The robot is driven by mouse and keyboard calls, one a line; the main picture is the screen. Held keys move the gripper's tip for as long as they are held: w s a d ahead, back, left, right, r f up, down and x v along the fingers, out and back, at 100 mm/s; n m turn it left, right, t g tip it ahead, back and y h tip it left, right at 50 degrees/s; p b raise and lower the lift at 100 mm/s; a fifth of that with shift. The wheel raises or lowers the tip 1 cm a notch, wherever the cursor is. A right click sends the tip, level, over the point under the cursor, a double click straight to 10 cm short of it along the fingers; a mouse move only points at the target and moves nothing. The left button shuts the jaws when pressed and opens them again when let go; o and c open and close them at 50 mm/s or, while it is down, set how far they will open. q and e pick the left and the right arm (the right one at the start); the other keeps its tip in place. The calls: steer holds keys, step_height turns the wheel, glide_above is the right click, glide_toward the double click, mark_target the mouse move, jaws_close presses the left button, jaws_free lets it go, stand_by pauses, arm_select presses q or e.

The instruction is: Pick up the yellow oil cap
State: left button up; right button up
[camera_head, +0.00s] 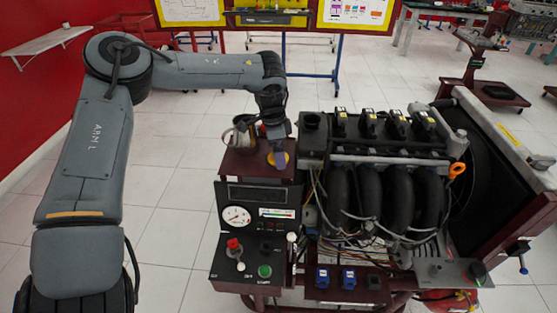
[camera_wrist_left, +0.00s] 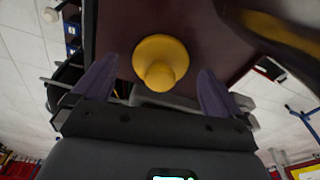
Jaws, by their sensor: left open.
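The yellow oil cap (camera_wrist_left: 160,62) has a round flange and a raised knob. In the left wrist view it sits on a dark red surface, centred between my fingertips. In the head view the cap (camera_head: 286,158) is partly hidden behind my left gripper (camera_head: 279,157), on the dark red top (camera_head: 236,165) behind the control panel. My left gripper, also in the left wrist view (camera_wrist_left: 156,80), is open with one purple finger on each side of the cap. No contact is visible; the exact gap cannot be told. My right gripper is not in view.
A metal pitcher-like container (camera_head: 243,131) stands close to the left of my gripper. The engine (camera_head: 385,165) is close on the right. The control panel (camera_head: 254,235) with a gauge and buttons lies in front. Tiled floor (camera_head: 165,150) is open at left.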

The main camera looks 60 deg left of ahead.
arm_select(q)
steer(key=shift+f, duration=0.35)
steer(key=shift+c, duration=0.5)
steer(key=c, duration=1)
